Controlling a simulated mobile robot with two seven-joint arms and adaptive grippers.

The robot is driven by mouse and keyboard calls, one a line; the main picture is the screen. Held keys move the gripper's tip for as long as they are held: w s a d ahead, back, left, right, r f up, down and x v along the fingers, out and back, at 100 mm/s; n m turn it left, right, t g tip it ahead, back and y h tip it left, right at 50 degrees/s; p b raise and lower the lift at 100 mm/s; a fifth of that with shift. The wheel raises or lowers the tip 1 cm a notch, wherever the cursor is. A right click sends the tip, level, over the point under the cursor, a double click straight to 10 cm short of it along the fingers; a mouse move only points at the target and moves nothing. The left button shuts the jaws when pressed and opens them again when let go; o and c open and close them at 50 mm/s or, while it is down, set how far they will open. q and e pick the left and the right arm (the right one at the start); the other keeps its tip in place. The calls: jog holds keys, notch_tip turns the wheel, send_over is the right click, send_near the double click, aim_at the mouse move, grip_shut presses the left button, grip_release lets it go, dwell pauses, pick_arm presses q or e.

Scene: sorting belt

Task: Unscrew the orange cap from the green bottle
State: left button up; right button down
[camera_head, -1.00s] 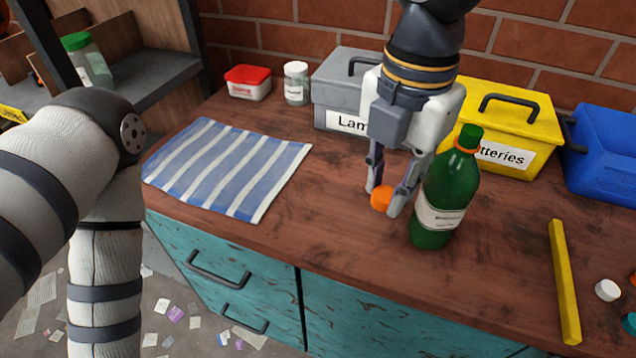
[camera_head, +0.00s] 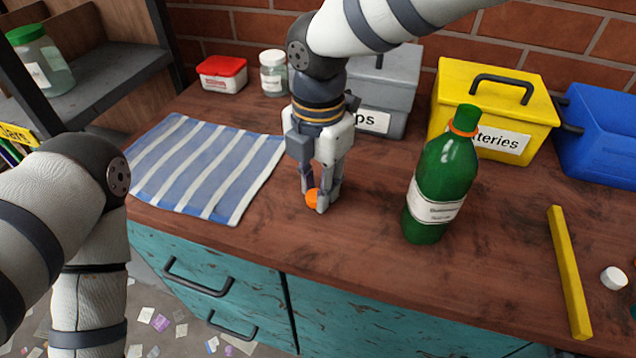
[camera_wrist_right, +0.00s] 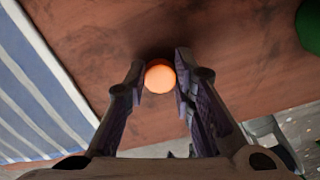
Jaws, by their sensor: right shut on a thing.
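The green bottle (camera_head: 446,170) stands upright on the wooden worktop in the head view, with a white label. An orange ring (camera_head: 464,129) sits around its neck, and the green mouth above it is bare. My right gripper (camera_head: 318,198) points down, well left of the bottle, shut on the orange cap (camera_head: 312,199). The right wrist view shows the orange cap (camera_wrist_right: 160,76) between the fingertips, low over the worktop; I cannot tell whether it touches the wood. A bit of the green bottle (camera_wrist_right: 311,26) shows there at top right. My left arm is at the left; its gripper is out of view.
A blue-and-white striped cloth (camera_head: 206,168) lies left of the right gripper. Behind stand a grey box (camera_head: 384,85), a yellow box (camera_head: 493,100) and a blue box (camera_head: 606,140). A yellow bar (camera_head: 568,270) and a white cap (camera_head: 613,278) lie at right. The wood between gripper and bottle is clear.

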jog(key=shift+f, duration=0.2)
jog(key=c, duration=1.4)
grip_release()
jog(key=shift+o, duration=0.2)
jog(key=shift+r, duration=0.15)
